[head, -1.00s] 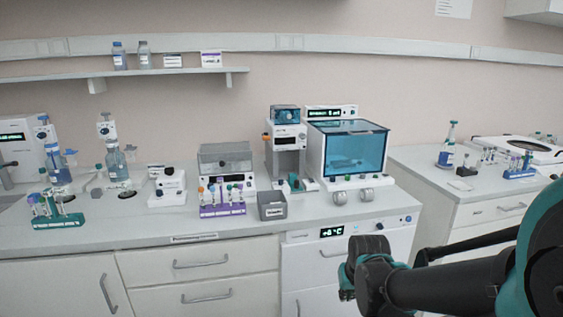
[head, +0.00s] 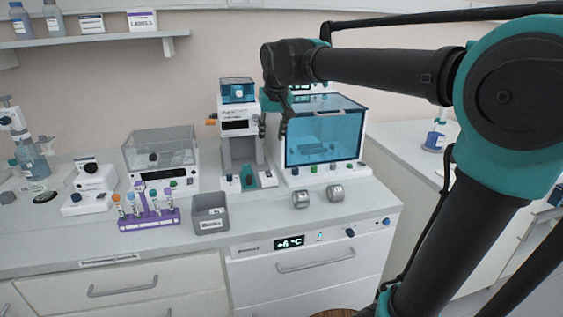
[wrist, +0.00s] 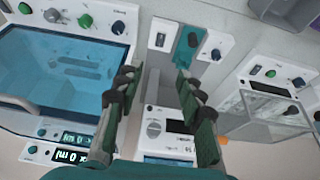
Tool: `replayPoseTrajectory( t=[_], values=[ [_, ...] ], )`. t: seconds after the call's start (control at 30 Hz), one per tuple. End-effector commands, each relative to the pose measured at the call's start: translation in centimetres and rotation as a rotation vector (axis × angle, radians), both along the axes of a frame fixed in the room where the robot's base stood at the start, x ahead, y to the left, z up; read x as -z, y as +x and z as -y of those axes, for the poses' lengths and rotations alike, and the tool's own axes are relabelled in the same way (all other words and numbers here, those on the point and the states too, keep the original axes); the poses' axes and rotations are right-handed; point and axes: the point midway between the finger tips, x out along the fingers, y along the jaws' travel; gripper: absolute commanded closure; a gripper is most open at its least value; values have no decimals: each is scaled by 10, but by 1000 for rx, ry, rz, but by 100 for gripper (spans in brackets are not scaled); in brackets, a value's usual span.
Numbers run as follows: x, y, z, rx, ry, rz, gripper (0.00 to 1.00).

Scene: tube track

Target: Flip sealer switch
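The tall white device that looks like the sealer (head: 239,125) stands on the bench, with a blue-windowed top, an orange knob (head: 212,122) on its left side and a teal block (head: 247,177) at its base. In the wrist view the sealer's base (wrist: 163,35) shows upside down beyond the fingers, with the teal block (wrist: 189,45) and a dark blue knob (wrist: 216,54). I cannot tell for sure which part is the switch. My gripper (wrist: 158,78) is open and empty. In the head view my gripper (head: 272,125) hangs just right of the sealer, its fingers partly hidden.
A blue-windowed cabinet (head: 326,138) stands close on the right. A clear-lidded device (head: 160,155) is on the left. Two metal cylinders (head: 335,192) lie near the front edge.

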Motion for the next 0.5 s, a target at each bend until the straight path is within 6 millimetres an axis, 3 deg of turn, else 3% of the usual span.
replayPoseTrajectory(
  t=[0.17,0.5],
  values=[
    [11,5,-3,-1,0,0,62],
    [70,29,-10,-1,1,0,62]
  ],
)
